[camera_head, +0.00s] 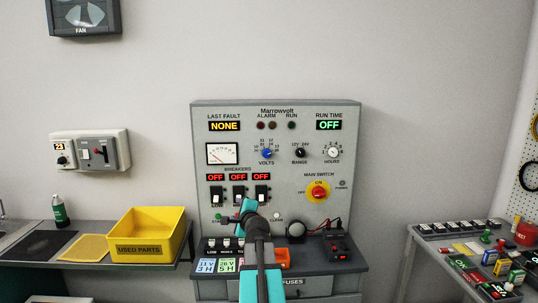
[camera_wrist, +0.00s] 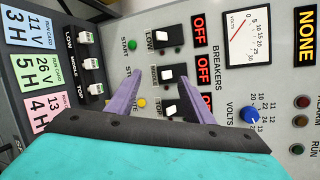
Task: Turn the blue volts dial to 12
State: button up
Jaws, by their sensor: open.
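The blue volts dial (camera_head: 267,153) is on the upright grey panel, between the round-scale meter and the range dial. It also shows in the wrist view (camera_wrist: 250,115), at the lower right, with small numbers around it. I cannot clearly read which number its white mark points to. The volts meter (camera_head: 222,153) has its needle near the low end of the scale. My gripper (camera_wrist: 160,82) is open and empty, its two purple fingers in front of the breaker switches, apart from the dial. In the head view my arm covers part of the panel's lower middle.
Breaker switches (camera_head: 238,190) sit below the meter, with OFF displays above them. A red main switch (camera_head: 318,191) on a yellow plate is at right. Run cards (camera_wrist: 31,69) lie on the ledge. A yellow used parts bin (camera_head: 150,232) stands left; a cluttered table is right.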

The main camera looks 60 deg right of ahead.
aim_at(267, 155)
jog(key=s+d+r+m+h, duration=0.1)
jog(key=s+d+r, duration=0.1)
jog(key=r, duration=0.3)
jog(key=s+d+r+m+h+p, duration=0.1)
jog(key=s+d+r+m+h, duration=0.1)
jog(key=s+r, duration=0.3)
jog(key=s+d+r+m+h, duration=0.1)
jog(key=s+d+r+m, duration=0.1)
jog(key=r, duration=0.5)
jog(key=shift+s+d+h, duration=0.3)
jog(key=shift+s+d, duration=0.6)
jog(key=shift+d, duration=0.3)
jog(key=shift+w+d, duration=0.15)
jog(key=shift+p+x, duration=1.8)
jog(key=shift+x, duration=4.95)
jog(key=shift+f, duration=0.15)
jog(key=shift+c, duration=0.4)
